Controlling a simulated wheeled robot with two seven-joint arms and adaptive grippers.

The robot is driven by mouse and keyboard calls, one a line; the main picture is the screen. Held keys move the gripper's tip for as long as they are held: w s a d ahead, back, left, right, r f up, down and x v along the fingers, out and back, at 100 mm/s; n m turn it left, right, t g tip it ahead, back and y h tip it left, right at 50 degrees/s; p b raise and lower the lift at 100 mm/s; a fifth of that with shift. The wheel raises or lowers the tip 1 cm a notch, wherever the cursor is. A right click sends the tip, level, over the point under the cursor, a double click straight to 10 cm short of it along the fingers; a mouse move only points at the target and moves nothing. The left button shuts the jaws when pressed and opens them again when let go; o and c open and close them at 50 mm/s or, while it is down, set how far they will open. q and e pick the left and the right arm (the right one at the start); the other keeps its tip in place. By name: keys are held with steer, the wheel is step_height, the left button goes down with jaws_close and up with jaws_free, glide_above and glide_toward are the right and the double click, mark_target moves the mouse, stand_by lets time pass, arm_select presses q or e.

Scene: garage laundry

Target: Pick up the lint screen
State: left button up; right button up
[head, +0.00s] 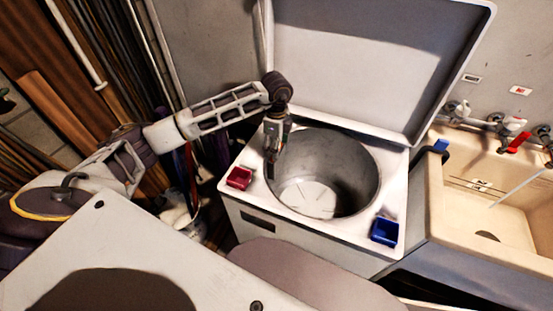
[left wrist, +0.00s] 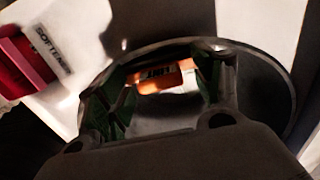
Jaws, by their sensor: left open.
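My left gripper (head: 271,170) points down at the left rim of the open washer tub (head: 350,165). In the left wrist view my left gripper (left wrist: 163,78) is open, one finger on each side of the orange part. My right gripper is not in view.
A red softener tray (head: 239,178) sits on the washer top left of the gripper; a blue tray (head: 385,231) sits at the front right. The raised lid (head: 370,65) stands behind the tub. A utility sink (head: 490,190) is at the right.

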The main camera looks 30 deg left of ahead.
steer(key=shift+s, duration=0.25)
arm_select(q)
steer(key=shift+c, duration=0.9)
steer(key=c, duration=1)
steer(key=shift+r, duration=0.25)
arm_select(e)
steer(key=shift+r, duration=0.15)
